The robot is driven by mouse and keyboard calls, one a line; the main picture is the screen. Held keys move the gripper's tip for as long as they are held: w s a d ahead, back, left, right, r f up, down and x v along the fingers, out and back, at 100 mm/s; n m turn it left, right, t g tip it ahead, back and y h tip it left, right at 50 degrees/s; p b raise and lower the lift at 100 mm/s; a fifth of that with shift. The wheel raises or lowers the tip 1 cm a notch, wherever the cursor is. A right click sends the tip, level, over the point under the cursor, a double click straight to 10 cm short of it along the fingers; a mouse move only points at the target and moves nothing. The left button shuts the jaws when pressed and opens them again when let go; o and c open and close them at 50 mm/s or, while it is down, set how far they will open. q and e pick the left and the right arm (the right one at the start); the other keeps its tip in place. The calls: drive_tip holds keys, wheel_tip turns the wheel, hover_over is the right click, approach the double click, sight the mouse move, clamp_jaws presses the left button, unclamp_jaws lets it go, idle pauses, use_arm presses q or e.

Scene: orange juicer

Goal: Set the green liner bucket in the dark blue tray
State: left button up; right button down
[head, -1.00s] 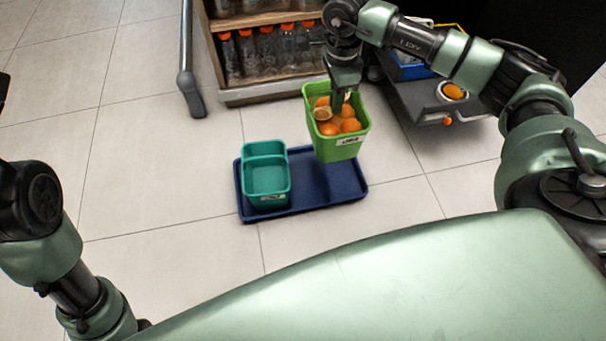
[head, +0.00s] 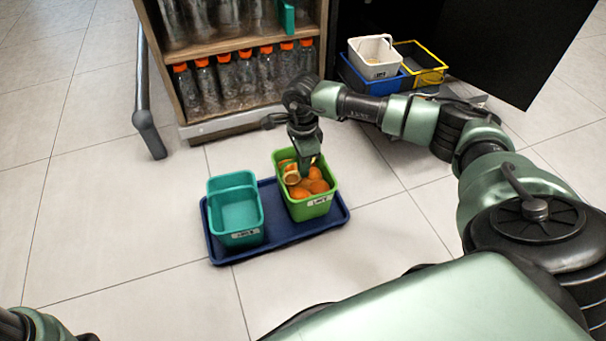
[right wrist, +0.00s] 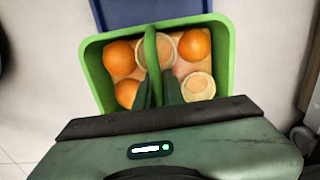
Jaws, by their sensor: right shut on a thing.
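The green liner bucket (head: 318,209) holds several oranges, some of them cut, and has a white label on its front. It is upright over the right half of the dark blue tray (head: 275,236); I cannot tell whether its base touches the tray floor. My right gripper (head: 304,160) is above the bucket, shut on its green handle. In the right wrist view the fingers (right wrist: 158,90) close around the handle, with the bucket's rim (right wrist: 228,60) around the oranges and the tray (right wrist: 150,12) beyond. My left gripper is out of view.
A teal two-part bucket (head: 238,218) stands in the tray's left half. Behind is a wooden shelf (head: 240,43) with orange-capped bottles, a grey post (head: 147,122) at its left. White, blue and yellow-rimmed bins (head: 372,58) stand at the back right. The floor around the tray is clear.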

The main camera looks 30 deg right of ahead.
wheel_tip(320, 180, down, 3)
drive_tip(key=shift+f+b, duration=0.1)
drive_tip(key=shift+b, duration=0.65)
drive_tip(key=shift+f, duration=0.15)
drive_tip(key=c, duration=1.5)
unclamp_jaws()
